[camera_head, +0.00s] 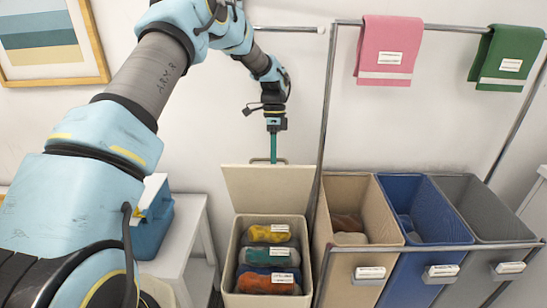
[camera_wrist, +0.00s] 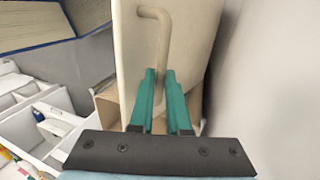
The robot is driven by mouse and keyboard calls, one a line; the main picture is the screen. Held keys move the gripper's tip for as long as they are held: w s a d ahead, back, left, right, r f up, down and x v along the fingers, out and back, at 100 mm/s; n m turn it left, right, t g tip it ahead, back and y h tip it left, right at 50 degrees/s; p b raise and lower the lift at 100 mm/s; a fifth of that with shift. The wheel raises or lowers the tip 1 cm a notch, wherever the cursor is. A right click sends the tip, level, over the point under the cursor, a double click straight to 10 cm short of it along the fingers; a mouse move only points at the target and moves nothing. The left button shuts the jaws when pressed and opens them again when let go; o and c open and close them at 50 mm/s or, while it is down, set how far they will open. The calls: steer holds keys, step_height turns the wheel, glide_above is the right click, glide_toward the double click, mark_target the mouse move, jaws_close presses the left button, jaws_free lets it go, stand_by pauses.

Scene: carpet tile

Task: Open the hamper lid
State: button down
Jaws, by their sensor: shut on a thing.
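The beige hamper (camera_head: 233,285) stands on the floor in the middle of the head view. Its lid (camera_head: 240,187) stands raised at the back of the hamper, and the inside is open to view. In the wrist view the lid is a pale panel (camera_wrist: 190,30) with a bent bar handle (camera_wrist: 158,14). My gripper (camera_head: 273,160) is at the lid's top edge. In the wrist view my teal fingers (camera_wrist: 160,73) are shut on the lid handle, whose lower part runs between the fingertips.
Several folded, labelled cloths (camera_head: 268,233) lie in the hamper. Tan (camera_head: 366,215), blue (camera_head: 440,207) and grey (camera_head: 485,207) bins stand close on the right under a metal rail. A pink towel (camera_head: 388,45) and a green towel (camera_head: 507,52) hang there. A white table (camera_head: 188,225) stands left.

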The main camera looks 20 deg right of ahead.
steer(key=shift+w+a+f, duration=0.1)
steer(key=shift+a+f, duration=0.05)
steer(key=shift+f, duration=0.1)
steer(key=c, duration=1.1)
jaws_free()
steer(key=shift+o, duration=1.1)
steer(key=shift+r, duration=0.1)
